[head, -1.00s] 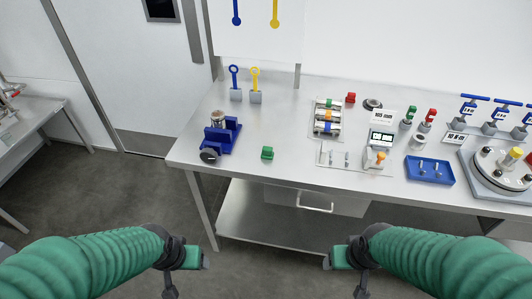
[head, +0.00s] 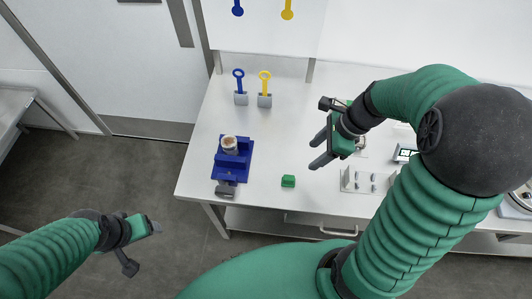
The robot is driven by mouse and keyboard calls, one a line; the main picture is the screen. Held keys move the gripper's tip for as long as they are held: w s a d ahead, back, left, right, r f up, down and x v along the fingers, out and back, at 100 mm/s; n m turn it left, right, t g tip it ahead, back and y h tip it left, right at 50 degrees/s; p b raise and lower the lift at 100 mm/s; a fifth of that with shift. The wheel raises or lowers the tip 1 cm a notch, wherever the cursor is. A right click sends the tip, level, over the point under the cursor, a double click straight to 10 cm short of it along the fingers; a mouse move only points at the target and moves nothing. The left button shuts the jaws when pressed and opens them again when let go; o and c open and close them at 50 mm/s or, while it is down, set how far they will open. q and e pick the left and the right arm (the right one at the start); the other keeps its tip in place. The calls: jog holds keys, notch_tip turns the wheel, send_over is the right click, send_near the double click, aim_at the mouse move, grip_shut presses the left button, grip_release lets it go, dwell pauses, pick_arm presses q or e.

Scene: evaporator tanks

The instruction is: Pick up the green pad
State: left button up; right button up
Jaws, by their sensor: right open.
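The green pad (head: 288,181) is a small block lying on the white table near its front edge, right of the blue fixture. My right gripper (head: 318,151) is above the table, up and to the right of the pad in the picture. Its two dark fingers are apart with nothing between them, and it does not touch the pad. My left gripper (head: 154,227) is low at the left, off the table and over the floor.
A blue fixture (head: 232,160) holding a small cup stands left of the pad. Blue (head: 239,80) and yellow (head: 265,83) ring-topped tools stand in grey holders behind. A plate with metal pegs (head: 358,181) lies to the right. The table around the pad is clear.

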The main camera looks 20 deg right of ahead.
jog(key=b, duration=0.2)
send_near(290, 178)
jog(key=f, duration=0.2)
jog(key=x, duration=0.4)
jog(key=shift+w+a, duration=0.25)
jog(key=shift+w, duration=0.15)
jog(key=x, duration=0.3)
jog(key=shift+s+a+f+b, duration=0.1)
jog(key=shift+s+f+b, duration=0.05)
jog(key=shift+f+b, duration=0.25)
jog(key=shift+a+f, duration=0.1)
jog(key=shift+f, duration=0.25)
jog(key=shift+w+a, duration=0.15)
jog(key=shift+w, duration=0.1)
jog(key=shift+c, duration=1.7)
jog(key=shift+s, duration=0.1)
jog(key=c, duration=0.5)
pick_arm(q)
jog(key=shift+s+a+f, duration=0.15)
jog(key=shift+s+f, duration=0.7)
jog(key=shift+f, duration=0.25)
pick_arm(e)
grip_shut()
